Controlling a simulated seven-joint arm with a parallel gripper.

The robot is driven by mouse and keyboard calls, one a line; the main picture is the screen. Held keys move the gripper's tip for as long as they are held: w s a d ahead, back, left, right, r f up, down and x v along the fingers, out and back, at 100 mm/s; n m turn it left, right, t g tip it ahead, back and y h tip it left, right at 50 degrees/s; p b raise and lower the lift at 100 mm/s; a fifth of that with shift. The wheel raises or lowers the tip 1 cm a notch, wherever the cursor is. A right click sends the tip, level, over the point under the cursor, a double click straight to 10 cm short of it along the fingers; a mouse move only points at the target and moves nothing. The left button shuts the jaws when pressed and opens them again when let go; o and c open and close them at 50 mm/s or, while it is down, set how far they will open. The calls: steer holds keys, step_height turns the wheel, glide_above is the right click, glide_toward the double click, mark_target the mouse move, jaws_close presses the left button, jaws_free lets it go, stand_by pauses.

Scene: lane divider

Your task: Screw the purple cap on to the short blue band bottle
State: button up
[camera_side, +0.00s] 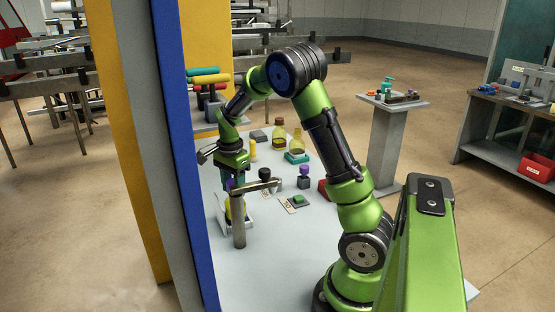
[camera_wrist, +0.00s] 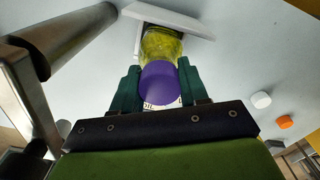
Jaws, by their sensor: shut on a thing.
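My gripper (camera_side: 233,179) is shut on the purple cap (camera_wrist: 160,83), with one dark teal finger on each side of it in the wrist view. In the side view the cap (camera_side: 229,185) shows small below the fingers. A yellow-green bottle (camera_wrist: 162,43) stands right under the cap, in line with it; it shows in part in the side view behind a grey post. I cannot tell whether the cap is seated on its neck. No blue band can be made out on it. The bottle stands at a white holder (camera_wrist: 172,17).
A grey post (camera_side: 239,222) with a bar on top stands close beside my gripper. A tall blue-edged panel (camera_side: 186,150) borders the table's left side.

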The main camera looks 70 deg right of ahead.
steer(key=shift+m, duration=0.9)
steer(key=shift+m, duration=0.8)
steer(key=shift+m, duration=0.9)
steer(key=o, duration=0.7)
steer(key=shift+c, duration=0.2)
